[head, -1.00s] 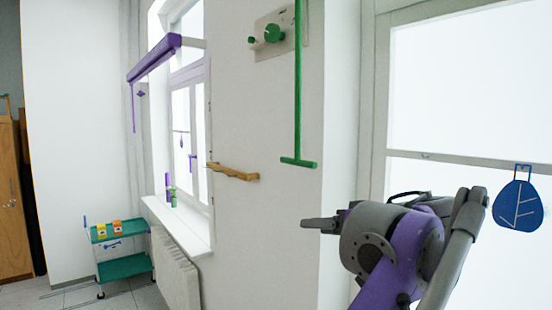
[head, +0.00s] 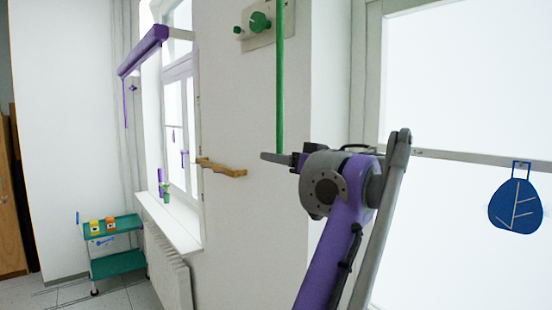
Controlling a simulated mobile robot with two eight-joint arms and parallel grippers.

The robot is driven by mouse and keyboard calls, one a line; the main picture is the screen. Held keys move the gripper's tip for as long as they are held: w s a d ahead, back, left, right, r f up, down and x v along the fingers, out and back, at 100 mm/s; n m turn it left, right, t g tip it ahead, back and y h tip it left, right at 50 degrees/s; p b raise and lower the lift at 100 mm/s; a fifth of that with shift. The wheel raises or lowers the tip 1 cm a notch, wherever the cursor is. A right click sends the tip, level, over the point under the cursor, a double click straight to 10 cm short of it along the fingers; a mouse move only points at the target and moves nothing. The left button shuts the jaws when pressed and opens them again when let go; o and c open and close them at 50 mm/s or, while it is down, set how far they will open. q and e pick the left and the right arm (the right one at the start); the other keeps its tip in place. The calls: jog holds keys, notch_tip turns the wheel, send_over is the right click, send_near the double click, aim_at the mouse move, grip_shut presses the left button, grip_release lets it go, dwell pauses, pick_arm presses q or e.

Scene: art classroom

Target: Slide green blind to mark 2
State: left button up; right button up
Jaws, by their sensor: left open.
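A green rod (head: 280,80) hangs down the white wall in the head view, beside a pale plate (head: 262,37) with green knobs (head: 260,22). The rod's lower end and its crossbar are hidden behind my left gripper (head: 272,157). My left gripper is open, with its fingers pointing left at the height of the rod's lower end. I cannot tell whether the rod is between the fingers or whether they touch it. No numbered mark can be made out. My right gripper is not in view.
A wooden wavy bar (head: 221,167) sticks out from the wall left of my gripper. A purple roller blind (head: 143,50) is over the left window. A green cart (head: 117,262) stands at the far left. A blue leaf tag (head: 515,206) hangs at the right window.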

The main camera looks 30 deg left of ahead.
pick_arm(q)
jog(key=shift+w+a, duration=0.15)
jog(key=shift+a, duration=0.4)
grip_shut()
dwell(1.1)
